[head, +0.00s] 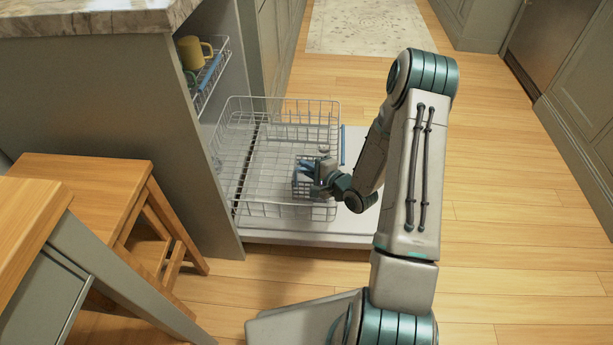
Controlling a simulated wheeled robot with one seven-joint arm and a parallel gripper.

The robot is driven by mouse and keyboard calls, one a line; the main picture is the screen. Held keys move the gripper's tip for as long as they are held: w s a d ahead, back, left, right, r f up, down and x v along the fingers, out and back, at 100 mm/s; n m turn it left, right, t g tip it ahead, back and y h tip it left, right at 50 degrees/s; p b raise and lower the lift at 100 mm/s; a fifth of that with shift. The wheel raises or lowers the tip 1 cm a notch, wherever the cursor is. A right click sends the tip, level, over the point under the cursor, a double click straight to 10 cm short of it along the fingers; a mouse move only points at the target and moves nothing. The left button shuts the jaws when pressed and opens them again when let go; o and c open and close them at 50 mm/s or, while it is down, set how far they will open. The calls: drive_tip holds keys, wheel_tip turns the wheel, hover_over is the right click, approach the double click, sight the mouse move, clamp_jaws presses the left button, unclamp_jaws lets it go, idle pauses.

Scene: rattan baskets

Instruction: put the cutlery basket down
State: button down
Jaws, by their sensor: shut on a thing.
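My gripper (316,170) is over the right part of the dishwasher's pulled-out lower rack (265,185). It is shut on the cutlery basket (300,187), a small grey-blue wire basket with blue at its top. The basket is inside the rack's outline, near its front right side. My wrist hides its right part. I cannot tell whether its bottom touches the rack floor.
The open dishwasher door (355,215) lies flat under the rack. An upper rack (210,82) holds a yellow mug (193,52). A wooden stool (90,180) stands at the left. The wooden floor (500,200) at the right is clear.

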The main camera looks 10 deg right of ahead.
wheel_tip(320, 180, down, 2)
drive_tip(key=shift+f, duration=0.1)
drive_tip(key=c, duration=1.5)
unclamp_jaws()
drive_tip(key=shift+c, duration=0.2)
